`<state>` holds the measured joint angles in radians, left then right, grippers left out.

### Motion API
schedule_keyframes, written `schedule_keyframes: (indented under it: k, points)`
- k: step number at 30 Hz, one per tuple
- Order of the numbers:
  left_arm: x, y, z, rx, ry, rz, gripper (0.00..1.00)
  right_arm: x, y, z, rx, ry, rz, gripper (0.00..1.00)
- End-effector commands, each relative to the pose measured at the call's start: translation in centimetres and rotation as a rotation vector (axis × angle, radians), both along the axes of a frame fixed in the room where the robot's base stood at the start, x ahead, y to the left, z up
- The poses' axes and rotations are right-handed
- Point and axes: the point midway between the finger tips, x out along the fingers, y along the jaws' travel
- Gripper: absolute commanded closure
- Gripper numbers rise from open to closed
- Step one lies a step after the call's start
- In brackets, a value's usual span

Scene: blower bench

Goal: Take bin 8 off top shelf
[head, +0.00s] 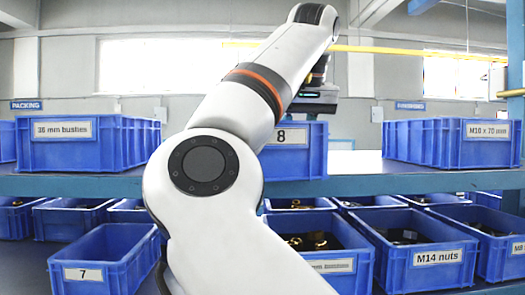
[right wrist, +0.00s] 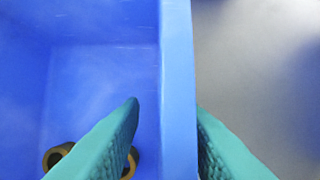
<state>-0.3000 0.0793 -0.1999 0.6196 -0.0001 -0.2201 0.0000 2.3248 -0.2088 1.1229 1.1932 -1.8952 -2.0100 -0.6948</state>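Bin 8 (head: 306,160) is a blue bin with a white label reading 8. It sits on the top shelf (head: 365,183), its left part hidden behind my right arm. My right gripper (head: 316,104) is at the bin's right side, at rim height. In the right wrist view, the bin's wall (right wrist: 178,60) runs between my two green fingers (right wrist: 167,106). One finger is inside the bin and one outside. A gap shows between the inner finger and the wall, so the gripper is open around it. Brass-coloured rings (right wrist: 55,157) lie in the bin. My left gripper is not in view.
On the top shelf, the 36 mm bushes bin (head: 85,153) stands left and the M10 x 70 mm bin (head: 450,150) right. Bare shelf shows between bin 8 and the right bin. Below are several bins, including bin 7 (head: 105,265) and M14 nuts (head: 437,275).

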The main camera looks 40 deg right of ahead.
Motion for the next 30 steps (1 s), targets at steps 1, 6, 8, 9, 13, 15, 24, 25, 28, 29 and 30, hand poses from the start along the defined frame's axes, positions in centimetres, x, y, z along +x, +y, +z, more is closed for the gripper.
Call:
schedule_keyframes:
  k: [1,6,8,9,13,15,24,25,28,29,30]
  points:
    - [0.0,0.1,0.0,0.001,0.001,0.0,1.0,0.0,0.0,0.0,0.0,0.0,0.0,0.71]
    - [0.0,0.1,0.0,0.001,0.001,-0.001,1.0,0.0,0.0,0.0,0.0,0.0,0.0,0.77]
    - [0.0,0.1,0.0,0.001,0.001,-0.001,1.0,0.0,0.0,0.0,0.0,0.0,0.0,0.87]
    - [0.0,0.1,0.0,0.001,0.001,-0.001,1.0,0.0,0.0,0.0,0.0,0.0,0.0,0.94]
    - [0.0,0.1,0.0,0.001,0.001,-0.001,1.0,0.0,0.0,0.0,0.0,0.0,-0.001,1.0]
    - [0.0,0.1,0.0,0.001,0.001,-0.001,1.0,0.0,0.0,0.1,0.0,-0.001,-0.001,1.0]
    - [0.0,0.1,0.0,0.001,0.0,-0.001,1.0,0.0,-0.1,0.1,0.001,0.0,-0.002,1.0]
    - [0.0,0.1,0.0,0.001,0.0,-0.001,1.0,0.0,-0.2,0.2,0.0,0.0,-0.003,1.0]
    - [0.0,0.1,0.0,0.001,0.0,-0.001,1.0,0.1,-0.7,0.5,0.0,0.0,-0.007,1.0]
    - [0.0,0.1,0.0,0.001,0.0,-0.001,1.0,0.1,-0.9,0.6,0.0,0.0,-0.008,1.0]
    - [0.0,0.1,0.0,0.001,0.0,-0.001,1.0,0.1,-1.1,0.8,-0.001,0.001,-0.009,1.0]
